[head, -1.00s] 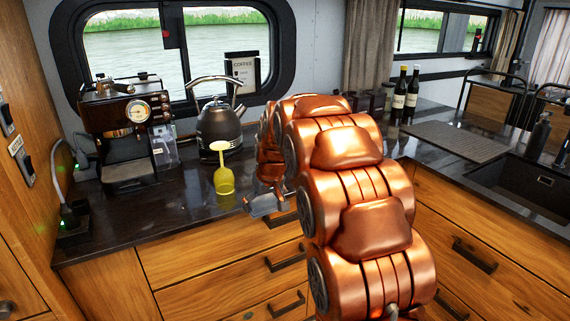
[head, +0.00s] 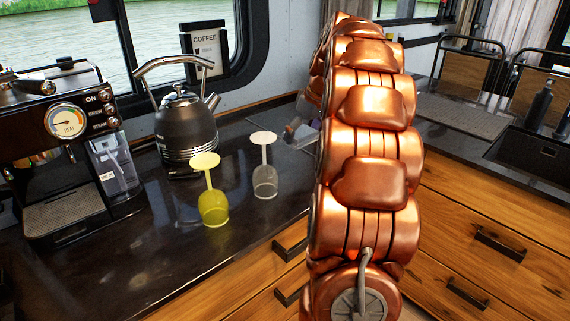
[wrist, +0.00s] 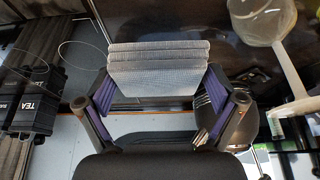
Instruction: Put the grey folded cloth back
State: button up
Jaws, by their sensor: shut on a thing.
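The grey folded cloth (wrist: 158,70) shows in the wrist view as a stack of several layers. My gripper (wrist: 158,88) is shut on it, with one purple-padded finger at each side. In the head view my gripper (head: 301,131) is over the back of the dark counter, right of the clear glass. My arm partly hides it there, and I cannot make out the cloth clearly in that view.
An upside-down clear glass (head: 265,180) and a yellow glass (head: 213,205) stand left of my arm. A kettle (head: 187,130) and coffee machine (head: 60,140) stand farther left. Dark tea canisters (wrist: 32,105) show in the wrist view. The front left counter is clear.

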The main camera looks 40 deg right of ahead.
aim_at(297, 170)
jog(key=shift+w+f, duration=0.15)
jog(key=shift+f, duration=0.25)
jog(key=shift+f+p, duration=0.65)
jog(key=shift+f, duration=3.95)
jog(key=shift+f, duration=0.2)
jog(key=o, duration=0.9)
jog(key=shift+c, duration=0.2)
jog(key=shift+r, duration=0.1)
jog(key=shift+r, duration=0.15)
jog(key=b+v, duration=0.2)
jog(key=v, duration=1)
